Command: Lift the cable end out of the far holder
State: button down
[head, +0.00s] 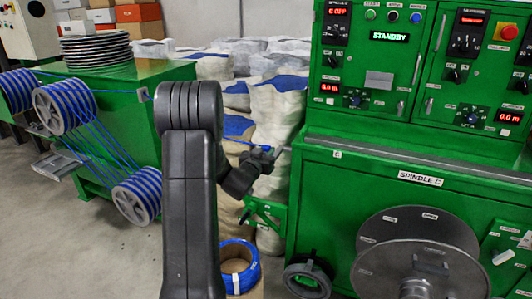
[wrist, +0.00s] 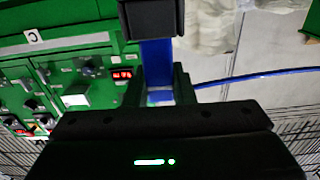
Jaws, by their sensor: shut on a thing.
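My gripper (head: 262,154) is beyond my arm, left of the right green machine, shut on the blue cable. A short stretch of the blue cable (head: 243,143) shows at the gripper in the head view. In the wrist view the blue cable (wrist: 255,75) runs from the jaws to the right edge, and a wide blue piece stands upright between dark parts of my gripper (wrist: 157,95). A green bracket (head: 262,208) sticks out from the machine below my gripper, apart from it. I cannot tell which part is the far holder; my arm hides part of the area.
The right green machine (head: 345,200) stands close to my gripper, with a grey bar (head: 420,165) along its front. Pale sacks (head: 275,105) are stacked behind. A left green machine (head: 115,120) carries blue-wound spools (head: 63,107). A box with a blue coil (head: 238,265) stands below.

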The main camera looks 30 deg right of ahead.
jog(key=shift+r, duration=0.15)
jog(key=shift+r+p, duration=1.7)
jog(key=shift+r, duration=1)
